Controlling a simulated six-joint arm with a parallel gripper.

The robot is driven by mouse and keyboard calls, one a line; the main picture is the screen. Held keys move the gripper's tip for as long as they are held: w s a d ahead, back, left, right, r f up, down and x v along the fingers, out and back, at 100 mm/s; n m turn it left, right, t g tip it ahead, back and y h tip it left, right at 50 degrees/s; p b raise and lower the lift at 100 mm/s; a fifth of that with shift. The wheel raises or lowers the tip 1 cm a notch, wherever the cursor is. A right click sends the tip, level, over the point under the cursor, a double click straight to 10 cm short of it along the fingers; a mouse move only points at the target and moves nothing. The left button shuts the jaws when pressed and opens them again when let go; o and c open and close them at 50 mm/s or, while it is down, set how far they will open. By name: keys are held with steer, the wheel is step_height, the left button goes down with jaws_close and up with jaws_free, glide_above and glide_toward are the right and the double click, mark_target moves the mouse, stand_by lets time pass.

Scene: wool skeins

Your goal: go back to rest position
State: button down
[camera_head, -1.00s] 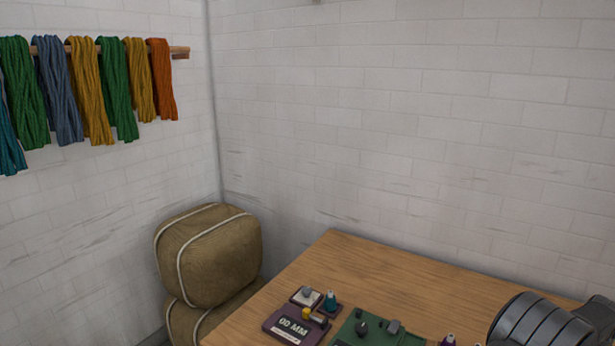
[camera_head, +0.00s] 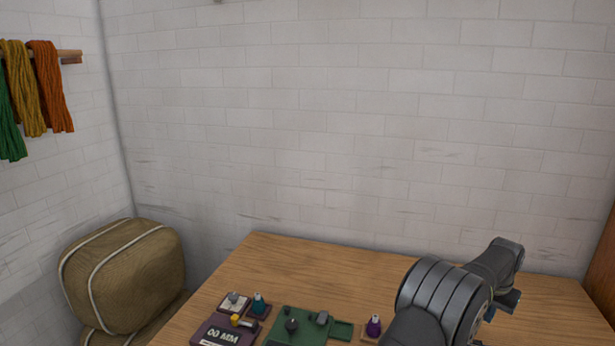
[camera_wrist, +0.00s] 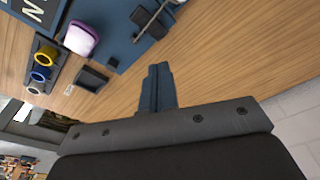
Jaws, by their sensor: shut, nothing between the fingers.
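My gripper shows in the wrist view (camera_wrist: 157,85), its two fingers together with nothing between them. In the head view my dark grey arm is over the right part of the table (camera_head: 210,290). The gripper's fingertips cannot be made out there.
Bales (camera_head: 125,270) stand left of the table. Wool skeins (camera_head: 50,88) hang on the left wall. The table's back is clear.

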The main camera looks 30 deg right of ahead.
steer(key=s+a+t+h, duration=0.1)
steer(key=s+a, duration=0.1)
steer(key=s, duration=0.5)
steer(key=shift+s+a+n+h, duration=0.2)
steer(key=shift+a+n+h, duration=0.1)
steer(key=shift+a+h, duration=0.1)
steer(key=shift+f, duration=0.1)
